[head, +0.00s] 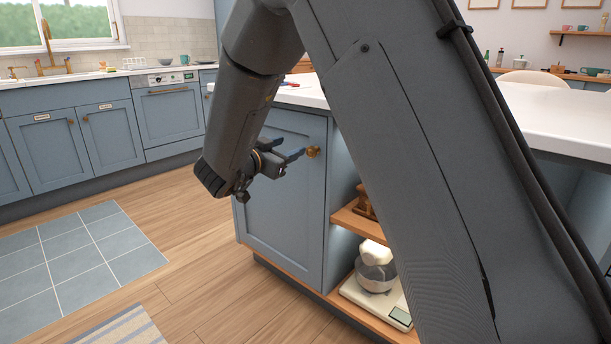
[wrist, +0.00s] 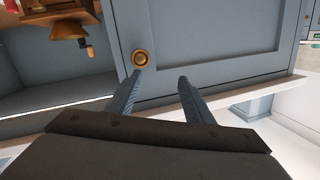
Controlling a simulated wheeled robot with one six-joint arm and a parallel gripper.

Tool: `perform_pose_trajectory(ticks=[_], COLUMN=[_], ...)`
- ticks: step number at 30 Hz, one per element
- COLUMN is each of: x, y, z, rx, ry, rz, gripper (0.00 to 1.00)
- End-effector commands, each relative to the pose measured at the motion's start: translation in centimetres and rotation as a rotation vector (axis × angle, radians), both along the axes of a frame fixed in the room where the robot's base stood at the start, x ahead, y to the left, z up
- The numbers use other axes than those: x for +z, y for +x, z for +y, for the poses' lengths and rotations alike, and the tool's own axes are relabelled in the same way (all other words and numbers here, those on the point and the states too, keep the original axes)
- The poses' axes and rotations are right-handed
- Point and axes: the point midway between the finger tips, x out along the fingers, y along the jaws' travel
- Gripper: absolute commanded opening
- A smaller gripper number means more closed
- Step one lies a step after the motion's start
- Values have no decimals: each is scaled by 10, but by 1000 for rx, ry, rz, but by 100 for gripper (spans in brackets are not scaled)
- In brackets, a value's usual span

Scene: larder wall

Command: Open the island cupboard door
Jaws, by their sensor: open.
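The island cupboard door (head: 281,220) is a blue panelled door on the end of the island and looks shut. Its round brass knob (head: 313,152) sits near the door's upper right edge. My gripper (head: 296,162) is in front of the upper door, its fingers open and pointing toward the knob. In the wrist view the knob (wrist: 140,58) lies ahead of the two open fingertips (wrist: 158,76), closer in line with the left finger. The fingers look empty and apart from the knob. The door also fills the top of the wrist view (wrist: 215,40).
Open shelves beside the door hold a kitchen scale with a bowl (head: 376,275) and a wooden item (head: 366,203). The white island worktop (head: 545,115) is above. Wooden floor (head: 190,262) in front of the door is clear; a striped rug (head: 122,330) lies nearby.

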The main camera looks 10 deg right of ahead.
Motion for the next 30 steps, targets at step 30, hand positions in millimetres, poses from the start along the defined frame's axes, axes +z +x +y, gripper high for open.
perform_pose_trajectory(ticks=[30], x=[-34], y=[25], z=[-61], rx=[-239], ry=[-76], rz=[-54], gripper=[47])
